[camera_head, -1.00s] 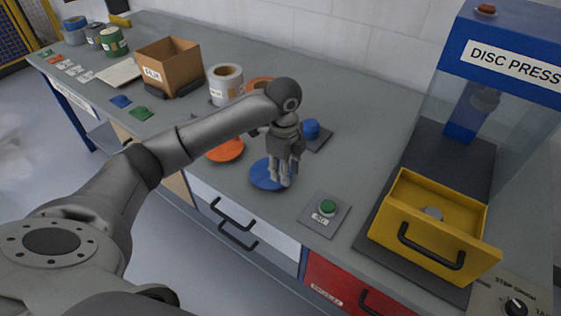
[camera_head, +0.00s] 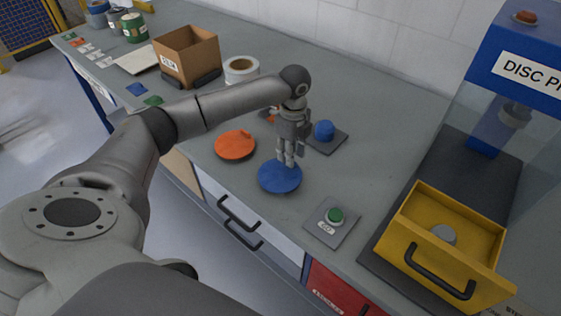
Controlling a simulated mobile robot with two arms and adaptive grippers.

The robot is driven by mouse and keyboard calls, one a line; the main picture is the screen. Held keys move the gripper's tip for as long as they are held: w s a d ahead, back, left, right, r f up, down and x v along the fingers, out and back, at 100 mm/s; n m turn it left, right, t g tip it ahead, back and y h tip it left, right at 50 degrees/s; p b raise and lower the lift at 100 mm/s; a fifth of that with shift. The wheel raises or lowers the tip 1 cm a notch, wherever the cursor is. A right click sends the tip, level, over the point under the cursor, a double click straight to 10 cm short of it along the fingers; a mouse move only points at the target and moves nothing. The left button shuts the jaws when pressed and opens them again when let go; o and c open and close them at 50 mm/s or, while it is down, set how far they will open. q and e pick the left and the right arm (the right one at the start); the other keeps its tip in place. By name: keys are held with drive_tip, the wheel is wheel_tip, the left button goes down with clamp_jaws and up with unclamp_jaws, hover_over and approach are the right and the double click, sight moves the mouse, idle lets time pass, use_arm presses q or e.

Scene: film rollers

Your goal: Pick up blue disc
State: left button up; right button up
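The blue disc (camera_head: 280,178) lies at the near side of the grey worktop (camera_head: 385,135), right of an orange disc (camera_head: 235,146). My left gripper (camera_head: 287,162) points down over the far part of the blue disc. Its fingers look close together, and their tips overlap the disc's far edge in the picture. I cannot tell whether they touch or grip it. My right gripper is out of view.
A blue knob on a dark plate (camera_head: 328,137) stands just behind the gripper. The green-button GO panel (camera_head: 335,217) is to the right, then the open yellow drawer (camera_head: 437,255) of the disc press (camera_head: 510,70). A cardboard box (camera_head: 188,54) and tape roll (camera_head: 241,70) stand behind.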

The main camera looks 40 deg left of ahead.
use_arm(q)
drive_tip(key=shift+f, duration=1.25)
clamp_jaws()
drive_tip(key=shift+r, duration=0.1)
